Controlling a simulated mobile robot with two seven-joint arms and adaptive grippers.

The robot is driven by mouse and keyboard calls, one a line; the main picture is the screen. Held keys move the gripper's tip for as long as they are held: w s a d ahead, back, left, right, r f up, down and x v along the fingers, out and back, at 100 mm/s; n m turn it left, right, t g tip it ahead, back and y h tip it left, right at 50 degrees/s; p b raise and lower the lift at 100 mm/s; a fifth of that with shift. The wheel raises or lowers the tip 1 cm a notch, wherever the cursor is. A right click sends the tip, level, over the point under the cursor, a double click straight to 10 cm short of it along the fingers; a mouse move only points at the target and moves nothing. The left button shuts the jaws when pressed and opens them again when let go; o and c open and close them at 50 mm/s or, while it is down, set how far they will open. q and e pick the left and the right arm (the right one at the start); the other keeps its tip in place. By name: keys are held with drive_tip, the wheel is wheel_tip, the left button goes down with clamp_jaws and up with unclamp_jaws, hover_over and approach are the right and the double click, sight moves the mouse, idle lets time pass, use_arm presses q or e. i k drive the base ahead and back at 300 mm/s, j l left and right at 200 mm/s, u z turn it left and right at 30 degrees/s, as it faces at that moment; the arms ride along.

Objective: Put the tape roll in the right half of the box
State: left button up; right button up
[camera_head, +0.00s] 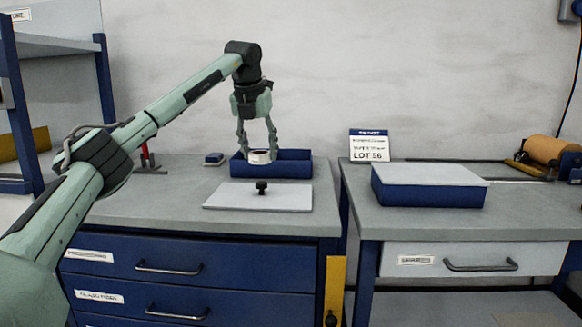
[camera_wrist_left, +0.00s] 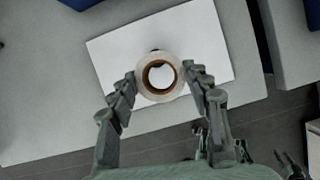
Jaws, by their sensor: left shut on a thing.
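My left gripper (camera_head: 258,150) is shut on the tape roll (camera_head: 259,157), a white ring with a brown core, and holds it in the air. In the left wrist view the roll (camera_wrist_left: 140,84) sits between the two fingertips (camera_wrist_left: 160,80), its hole facing the camera. The open blue box (camera_head: 290,171) stands behind it on the left bench. In the wrist view the roll appears over the pale lid, with a corner of the box (camera_wrist_left: 78,4) at the top edge. The inside of the box is mostly hidden.
A flat pale lid (camera_head: 225,197) with a black knob (camera_head: 261,187) lies in front of the box. A small blue block (camera_head: 214,158) and a red tool (camera_head: 149,161) lie to its left. A closed blue box (camera_head: 428,192) and a LOT 56 sign (camera_head: 369,146) stand on the right bench.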

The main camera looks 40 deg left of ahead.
sight(292, 173)
drive_tip(key=i+j, duration=0.75)
drive_tip(key=j, duration=0.15)
